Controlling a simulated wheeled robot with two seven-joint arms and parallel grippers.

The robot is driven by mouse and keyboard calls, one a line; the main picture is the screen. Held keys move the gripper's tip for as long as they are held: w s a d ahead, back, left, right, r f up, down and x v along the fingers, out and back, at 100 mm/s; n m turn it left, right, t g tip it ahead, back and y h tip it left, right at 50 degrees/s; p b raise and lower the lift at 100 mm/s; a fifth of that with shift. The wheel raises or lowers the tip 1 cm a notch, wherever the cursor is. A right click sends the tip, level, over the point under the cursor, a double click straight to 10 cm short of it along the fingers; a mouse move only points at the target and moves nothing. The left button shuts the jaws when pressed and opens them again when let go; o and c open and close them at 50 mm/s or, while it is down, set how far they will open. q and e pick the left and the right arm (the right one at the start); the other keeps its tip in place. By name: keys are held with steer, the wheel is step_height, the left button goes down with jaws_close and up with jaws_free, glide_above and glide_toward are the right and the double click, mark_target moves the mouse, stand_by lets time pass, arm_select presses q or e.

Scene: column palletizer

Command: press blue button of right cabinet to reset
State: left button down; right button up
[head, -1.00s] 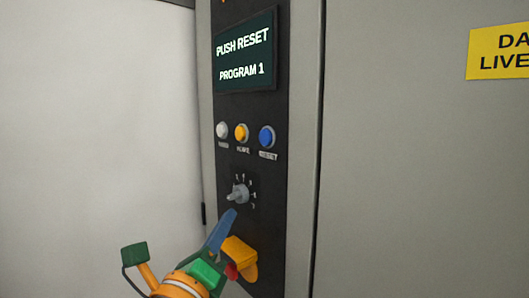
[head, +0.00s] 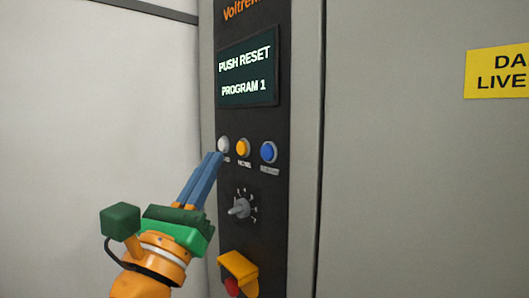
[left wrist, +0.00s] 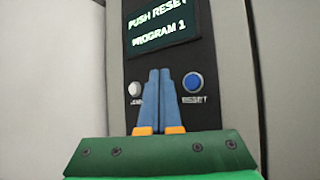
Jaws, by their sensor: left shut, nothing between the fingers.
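The blue reset button (head: 268,152) is the rightmost of three round buttons on the black control panel of the cabinet. It also shows in the left wrist view (left wrist: 193,83), to the right of my fingers. My left gripper (head: 216,156) is shut and empty, its blue fingertips near the white button (head: 223,145) at the left end of the row. In the left wrist view the fingers (left wrist: 160,72) point at the panel between the white and blue buttons and hide the yellow button (head: 243,148). The screen (head: 247,72) reads "PUSH RESET PROGRAM 1". My right gripper is not in view.
Below the buttons sit a grey rotary knob (head: 240,208) and a yellow guard (head: 238,267) with a red part under it. A yellow warning sign (head: 498,72) is on the grey door at right. The space left of the panel looks clear.

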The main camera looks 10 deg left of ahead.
mark_target(267, 152)
arm_select(q)
steer(key=w+d, duration=0.4)
steer(key=w, duration=0.1)
steer(key=shift+w+d+p, duration=0.25)
steer(key=shift+w+p, duration=0.05)
steer(key=shift+w, duration=0.1)
stand_by(1.8)
steer(key=shift+w+d, duration=0.25)
steer(key=shift+w+d, duration=0.2)
steer(key=shift+w, duration=0.05)
stand_by(0.8)
steer(key=shift+s+a, duration=0.45)
steer(key=shift+s, duration=0.1)
